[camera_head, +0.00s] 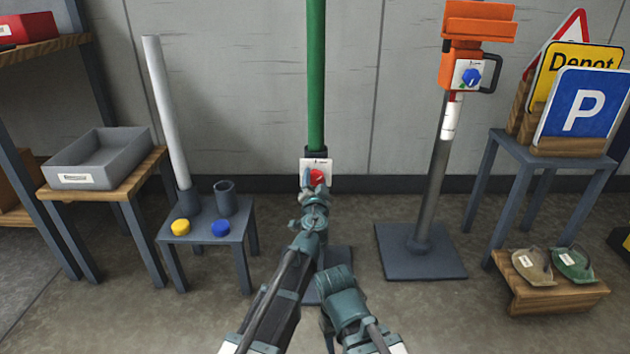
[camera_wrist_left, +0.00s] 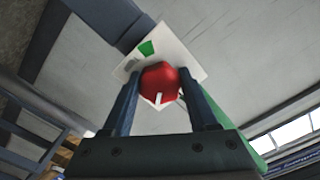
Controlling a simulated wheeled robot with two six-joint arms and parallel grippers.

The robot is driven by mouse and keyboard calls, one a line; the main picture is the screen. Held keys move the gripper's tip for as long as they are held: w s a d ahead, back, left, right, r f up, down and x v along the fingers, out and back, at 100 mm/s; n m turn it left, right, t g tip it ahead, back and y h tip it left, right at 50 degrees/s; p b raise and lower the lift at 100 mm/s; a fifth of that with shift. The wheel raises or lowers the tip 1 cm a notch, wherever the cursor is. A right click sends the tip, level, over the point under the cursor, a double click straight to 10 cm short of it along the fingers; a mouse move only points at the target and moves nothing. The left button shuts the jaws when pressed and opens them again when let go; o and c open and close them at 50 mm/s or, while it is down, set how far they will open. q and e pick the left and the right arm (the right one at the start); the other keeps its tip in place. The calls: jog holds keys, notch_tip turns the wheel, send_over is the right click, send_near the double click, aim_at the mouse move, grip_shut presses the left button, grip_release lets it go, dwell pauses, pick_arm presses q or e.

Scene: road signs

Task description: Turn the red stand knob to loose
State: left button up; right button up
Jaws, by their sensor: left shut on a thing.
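The red knob (camera_head: 317,177) sits on a white plate (camera_head: 316,165) on the stand with the green pole (camera_head: 316,75). My left gripper (camera_head: 314,194) is at the knob, coming from below in the head view. In the left wrist view the red knob (camera_wrist_left: 159,82) is between the two fingers of my left gripper (camera_wrist_left: 162,98), which are shut on it. A white pointer mark shows on the knob. The white plate (camera_wrist_left: 165,55) behind it carries a green patch; its other markings are too small to read. My right arm shows low in the head view, but its fingertips cannot be made out.
An orange-headed stand with a blue knob (camera_head: 471,77) is to the right. A small table (camera_head: 203,228) with a grey pole and yellow and blue caps stands left. A grey bin (camera_head: 97,158) is further left. Sign boards (camera_head: 585,105) stand at the right.

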pick_arm(q)
jog(key=n, duration=0.5)
jog(key=shift+s+f+n, duration=0.1)
jog(key=shift+n, duration=0.2)
jog(key=n, duration=0.4)
jog(key=shift+d+n, duration=0.1)
jog(key=shift+n, duration=0.3)
jog(key=o, duration=1.4)
